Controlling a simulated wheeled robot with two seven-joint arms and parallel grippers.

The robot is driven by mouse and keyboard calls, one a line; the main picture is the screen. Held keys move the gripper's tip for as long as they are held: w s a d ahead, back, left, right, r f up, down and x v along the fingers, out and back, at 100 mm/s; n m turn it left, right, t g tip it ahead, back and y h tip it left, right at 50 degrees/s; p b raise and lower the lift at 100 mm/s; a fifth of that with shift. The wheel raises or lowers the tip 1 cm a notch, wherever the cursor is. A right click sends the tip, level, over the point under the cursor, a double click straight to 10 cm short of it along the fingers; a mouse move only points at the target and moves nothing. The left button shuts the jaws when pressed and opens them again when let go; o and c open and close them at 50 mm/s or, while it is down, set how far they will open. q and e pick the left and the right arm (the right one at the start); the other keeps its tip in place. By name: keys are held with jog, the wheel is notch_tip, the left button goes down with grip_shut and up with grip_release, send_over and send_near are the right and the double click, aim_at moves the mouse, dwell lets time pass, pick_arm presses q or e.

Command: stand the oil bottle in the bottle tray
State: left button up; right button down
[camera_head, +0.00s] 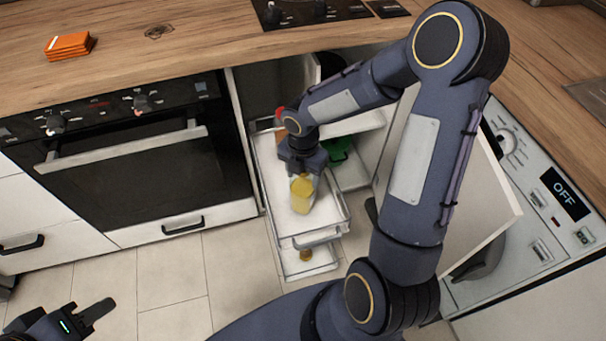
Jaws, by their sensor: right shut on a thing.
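The oil bottle (302,195), with yellow contents, is upright or nearly so over the front part of the white pull-out bottle tray (277,208). My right gripper (302,170) reaches down from above and is shut on the bottle's upper part, hiding its top. I cannot tell whether the bottle's base touches the tray floor. My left gripper (88,318) is low at the left edge, far from the tray and partly out of frame; one finger shows clearly and its opening cannot be told.
A red-topped item (279,118) stands at the tray's back, and a green item (338,150) is to its right. A lower tray (310,266) holds a small brown item. An open cabinet door (465,210) stands to the right, the oven (145,155) to the left.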

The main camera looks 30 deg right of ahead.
jog(key=shift+f, duration=0.1)
jog(key=shift+c, duration=2.4)
grip_release()
